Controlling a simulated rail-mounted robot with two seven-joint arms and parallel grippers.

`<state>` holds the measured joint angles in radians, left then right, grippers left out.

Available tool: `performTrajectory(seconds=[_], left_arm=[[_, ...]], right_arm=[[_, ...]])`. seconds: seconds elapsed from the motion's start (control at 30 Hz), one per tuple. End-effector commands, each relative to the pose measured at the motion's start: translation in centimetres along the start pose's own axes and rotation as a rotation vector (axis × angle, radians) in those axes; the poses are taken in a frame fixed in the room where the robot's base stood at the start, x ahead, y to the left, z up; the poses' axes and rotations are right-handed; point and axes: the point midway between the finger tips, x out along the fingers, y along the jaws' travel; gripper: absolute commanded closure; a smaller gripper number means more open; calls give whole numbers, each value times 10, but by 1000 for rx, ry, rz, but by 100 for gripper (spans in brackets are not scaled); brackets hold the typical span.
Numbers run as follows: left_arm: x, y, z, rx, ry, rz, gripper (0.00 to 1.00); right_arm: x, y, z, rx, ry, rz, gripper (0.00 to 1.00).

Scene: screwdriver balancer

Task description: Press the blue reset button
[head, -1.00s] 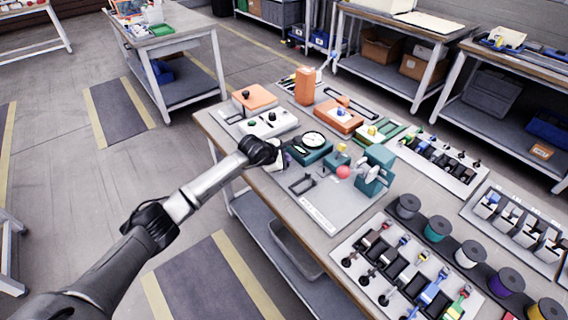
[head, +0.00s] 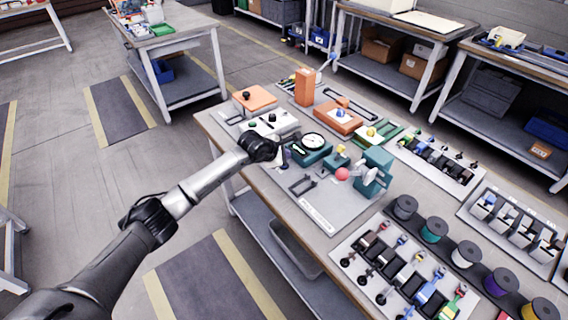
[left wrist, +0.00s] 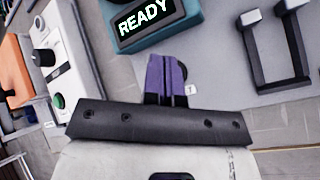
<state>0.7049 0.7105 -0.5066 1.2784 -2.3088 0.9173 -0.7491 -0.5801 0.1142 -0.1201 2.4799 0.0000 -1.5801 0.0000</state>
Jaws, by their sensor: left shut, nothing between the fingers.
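A dark rounded part shows just right of the fingertips, beside a small white label (left wrist: 190,89). I cannot make out a blue reset button in either view; the gripper may hide it. Contact at the fingertips cannot be told. My right gripper is not in view.
A white box with a green button and black knob (left wrist: 62,75) stands left of the fingers. A dark U-shaped bracket (left wrist: 272,50) is to the right. A red ball (head: 342,174) and teal stand (head: 376,168) are farther right. Spools and tool racks fill the bench's right side.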

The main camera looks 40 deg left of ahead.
Motion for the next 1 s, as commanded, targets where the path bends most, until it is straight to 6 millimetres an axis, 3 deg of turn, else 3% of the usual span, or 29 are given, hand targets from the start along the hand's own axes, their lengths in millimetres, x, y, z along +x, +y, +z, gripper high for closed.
performTrajectory(seconds=[0.4,1.0], left_arm=[[-28,21,20,1,1,1,100],[-28,20,20,0,0,0,100]], right_arm=[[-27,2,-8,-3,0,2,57],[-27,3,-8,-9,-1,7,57]])
